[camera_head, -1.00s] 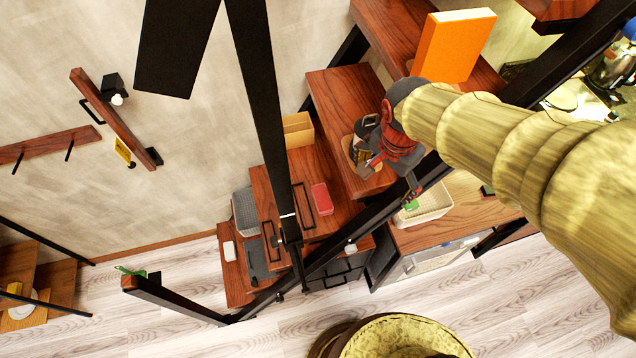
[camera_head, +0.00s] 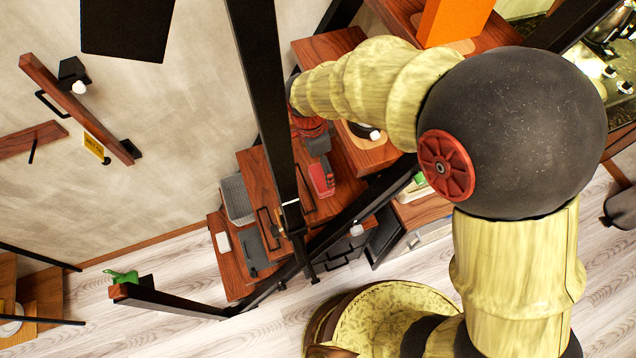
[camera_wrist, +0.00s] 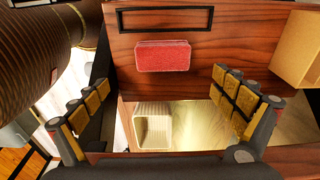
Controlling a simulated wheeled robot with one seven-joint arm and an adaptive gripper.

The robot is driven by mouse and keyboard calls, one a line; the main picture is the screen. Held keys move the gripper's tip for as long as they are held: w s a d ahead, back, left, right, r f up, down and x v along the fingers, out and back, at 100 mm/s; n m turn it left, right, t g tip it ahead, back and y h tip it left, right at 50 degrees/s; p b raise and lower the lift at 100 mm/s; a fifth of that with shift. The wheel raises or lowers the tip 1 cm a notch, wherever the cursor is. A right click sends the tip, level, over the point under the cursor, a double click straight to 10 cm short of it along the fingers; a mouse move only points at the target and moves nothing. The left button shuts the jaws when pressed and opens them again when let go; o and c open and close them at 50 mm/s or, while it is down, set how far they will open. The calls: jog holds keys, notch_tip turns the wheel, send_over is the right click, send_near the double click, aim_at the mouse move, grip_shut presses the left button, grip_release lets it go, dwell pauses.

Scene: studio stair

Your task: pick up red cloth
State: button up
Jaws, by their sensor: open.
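The red cloth (camera_wrist: 163,56) is a small, flat, folded rectangle lying on a dark wooden stair tread (camera_wrist: 215,45) in the wrist view. It also shows in the head view (camera_head: 319,182), partly covered by my gripper. My gripper (camera_wrist: 163,98) is open, with padded fingers at the left and right of the wrist view. The cloth lies between and beyond the fingers, and nothing is held. In the head view my gripper (camera_head: 322,160) is small and partly hidden by my arm; its height above the cloth is hard to tell.
A black metal frame (camera_wrist: 165,19) lies beyond the cloth. A wooden box (camera_wrist: 298,48) stands at the right, and a pale basket (camera_wrist: 153,126) sits lower down. A black stair post (camera_head: 263,110) and sloping rail (camera_head: 340,225) run close to my gripper. A grey basket (camera_head: 236,198) stands left.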

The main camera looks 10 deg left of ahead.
aim_at(320, 177)
jog(key=shift+a+f+b, duration=0.15)
jog(key=shift+f+b, duration=0.05)
jog(key=shift+f, duration=0.4)
jog(key=shift+a+f+b, duration=0.15)
jog(key=shift+f, duration=0.4)
jog(key=f, duration=0.7)
jog(key=shift+w+d+f+b, duration=0.2)
jog(key=shift+w+d+b, duration=0.1)
jog(key=shift+w+b, duration=0.1)
jog(key=shift+c, duration=0.4)
jog(key=c, duration=1.1)
jog(key=shift+c, duration=0.4)
